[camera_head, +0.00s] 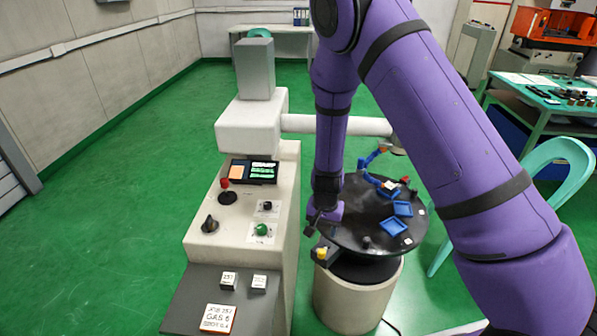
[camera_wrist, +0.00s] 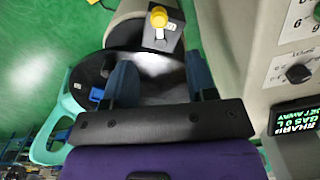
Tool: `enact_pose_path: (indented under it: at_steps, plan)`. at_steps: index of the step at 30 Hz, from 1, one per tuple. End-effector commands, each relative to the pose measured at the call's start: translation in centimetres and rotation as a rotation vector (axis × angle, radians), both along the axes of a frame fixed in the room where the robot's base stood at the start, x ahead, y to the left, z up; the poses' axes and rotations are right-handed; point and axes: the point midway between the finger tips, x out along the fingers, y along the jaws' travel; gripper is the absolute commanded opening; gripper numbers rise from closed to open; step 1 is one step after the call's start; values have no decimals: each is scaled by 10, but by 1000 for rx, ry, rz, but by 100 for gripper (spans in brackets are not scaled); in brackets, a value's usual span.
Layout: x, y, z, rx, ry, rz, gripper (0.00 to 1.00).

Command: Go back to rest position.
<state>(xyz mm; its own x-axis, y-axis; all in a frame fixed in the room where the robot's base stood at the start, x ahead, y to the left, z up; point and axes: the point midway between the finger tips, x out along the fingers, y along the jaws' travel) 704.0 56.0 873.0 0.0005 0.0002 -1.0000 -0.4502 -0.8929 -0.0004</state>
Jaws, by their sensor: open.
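My purple arm comes down over the round black table. My gripper (camera_head: 318,222) is near the table's left edge, beside the beige machine console (camera_head: 236,215). In the wrist view, the two dark blue fingers of my gripper (camera_wrist: 161,75) stand apart. Nothing shows between them except the grey table surface and its edge beyond. The round black table (camera_head: 350,238) stands on a pale cylindrical base. A small box with a yellow knob (camera_head: 321,253) sits just in front of my gripper; it also shows in the wrist view (camera_wrist: 158,17).
Blue trays (camera_head: 393,228) and a small blue-and-orange arm (camera_head: 372,165) are on the round table. The console has a red-topped lever (camera_head: 226,190), a green knob (camera_head: 261,229) and a screen. A mint chair (camera_head: 560,165) stands at right. Green floor (camera_head: 110,220) at left is clear.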

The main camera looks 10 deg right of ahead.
Motion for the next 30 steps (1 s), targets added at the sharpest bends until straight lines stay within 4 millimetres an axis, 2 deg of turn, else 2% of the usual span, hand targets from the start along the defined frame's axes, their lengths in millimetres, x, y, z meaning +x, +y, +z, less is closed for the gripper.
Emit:
enact_pose_path:
  at_steps: [4,7,13,20,24,30]
  plan:
    - [2,0,10,10,-6,4,52]
    - [4,0,33,32,-19,17,52]
    - [3,-5,106,94,-62,64,52]
    - [-11,-17,188,145,-120,132,52]
    - [-26,-26,235,162,-158,175,52]
    - [-56,-43,294,168,-213,238,52]
